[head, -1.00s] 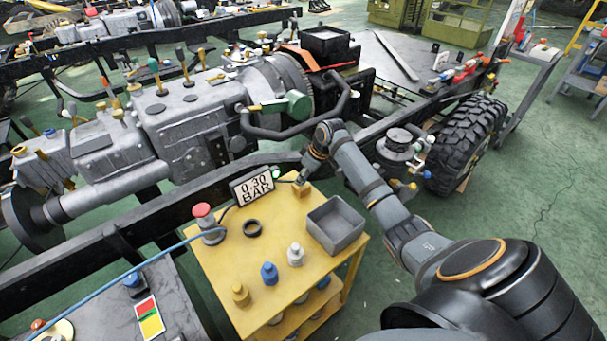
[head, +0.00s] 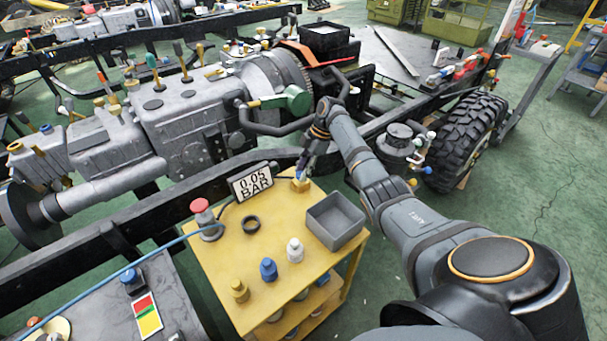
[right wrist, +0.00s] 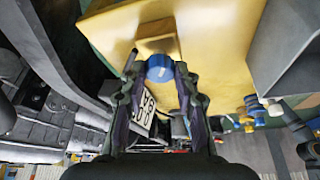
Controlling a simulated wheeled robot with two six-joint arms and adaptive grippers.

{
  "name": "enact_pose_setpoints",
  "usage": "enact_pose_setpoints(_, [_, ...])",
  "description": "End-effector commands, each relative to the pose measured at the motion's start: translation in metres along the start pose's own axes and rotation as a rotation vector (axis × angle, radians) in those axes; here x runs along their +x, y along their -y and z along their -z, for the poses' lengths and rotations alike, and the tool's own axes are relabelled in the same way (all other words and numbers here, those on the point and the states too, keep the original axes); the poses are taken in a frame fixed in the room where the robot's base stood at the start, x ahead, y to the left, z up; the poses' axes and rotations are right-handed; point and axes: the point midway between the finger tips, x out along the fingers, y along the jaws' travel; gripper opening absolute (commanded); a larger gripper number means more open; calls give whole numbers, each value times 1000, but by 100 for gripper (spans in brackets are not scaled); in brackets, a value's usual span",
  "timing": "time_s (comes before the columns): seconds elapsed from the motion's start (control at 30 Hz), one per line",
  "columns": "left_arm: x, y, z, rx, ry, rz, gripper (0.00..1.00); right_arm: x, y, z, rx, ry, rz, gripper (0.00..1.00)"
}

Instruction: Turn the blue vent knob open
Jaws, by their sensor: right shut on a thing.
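The blue vent knob (right wrist: 159,68) has a pale mark on its face and sits on a yellow block in the right wrist view. In the head view only a bit of blue (head: 300,175) shows at the fingertips, by the brass-yellow block (head: 300,184) at the cart's far corner. My right gripper (head: 304,170) points down there; in the right wrist view its two fingers (right wrist: 160,76) are shut on the knob's sides. The display sign (head: 251,182) reads 0.05 BAR. My left gripper is not in view.
A tyre (head: 470,140) stands right.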

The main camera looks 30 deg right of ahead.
Motion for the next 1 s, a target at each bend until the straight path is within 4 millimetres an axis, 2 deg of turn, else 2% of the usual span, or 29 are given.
enact_pose_setpoints(0.03, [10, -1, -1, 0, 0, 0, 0, 4, -1, -1, -40, -3, 16, 0])
enact_pose_setpoints(0.1, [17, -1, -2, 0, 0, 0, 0, 5, -2, -1, -99, -3, 40, 0])
enact_pose_setpoints(0.53, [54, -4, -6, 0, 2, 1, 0, 4, -4, 0, -388, -1, 161, 0])
enact_pose_setpoints(0.7, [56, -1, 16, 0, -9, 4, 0, 3, -4, 0, -450, 0, 188, 0])
enact_pose_setpoints(1.0, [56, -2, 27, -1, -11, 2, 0, 2, -4, 1, -492, 1, 206, 0])
